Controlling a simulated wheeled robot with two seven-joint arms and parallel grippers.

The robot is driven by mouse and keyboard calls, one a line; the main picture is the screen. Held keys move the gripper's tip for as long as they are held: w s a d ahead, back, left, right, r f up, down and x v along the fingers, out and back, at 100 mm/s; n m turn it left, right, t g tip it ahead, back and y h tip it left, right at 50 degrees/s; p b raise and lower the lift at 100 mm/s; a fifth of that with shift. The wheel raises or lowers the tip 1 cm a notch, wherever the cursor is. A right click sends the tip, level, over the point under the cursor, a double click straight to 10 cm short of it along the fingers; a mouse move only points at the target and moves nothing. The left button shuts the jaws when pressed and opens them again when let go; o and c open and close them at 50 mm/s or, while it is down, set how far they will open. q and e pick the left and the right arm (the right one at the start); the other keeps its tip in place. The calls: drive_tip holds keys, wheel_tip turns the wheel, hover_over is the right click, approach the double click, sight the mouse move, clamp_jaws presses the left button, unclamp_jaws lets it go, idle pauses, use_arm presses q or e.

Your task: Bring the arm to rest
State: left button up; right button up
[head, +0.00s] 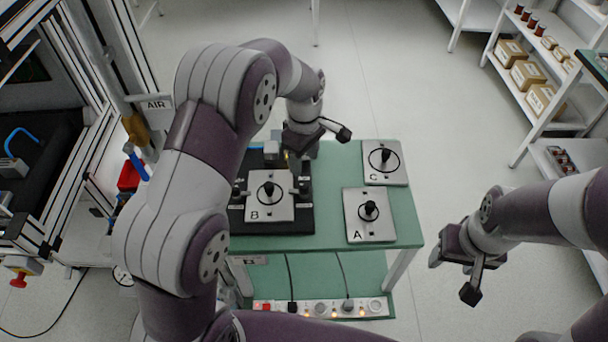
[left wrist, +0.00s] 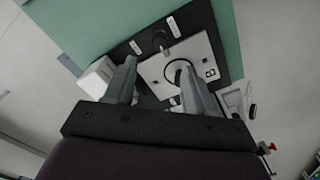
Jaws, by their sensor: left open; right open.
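My left arm reaches over the green table (head: 335,160). My left gripper (head: 298,163) is at the table's far side, above and behind plate B (head: 255,213). In the left wrist view the left gripper (left wrist: 160,72) has its fingers apart with nothing held, and plate B (left wrist: 205,52) shows below and beyond them. Plate B lies on the black fixture (head: 300,222) with a black-knobbed ring on it. My right gripper (head: 455,273) is open and empty, beyond the table's right edge and over the floor.
Plate A (head: 357,233) and plate C (head: 398,177) lie on the table's right side, each with a ring and black knob. A power strip (head: 320,307) sits below the table's front. A machine frame stands left; shelves with boxes (head: 527,75) stand right. Floor between is clear.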

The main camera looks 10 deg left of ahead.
use_arm(q)
drive_tip(key=shift+r, duration=1.3)
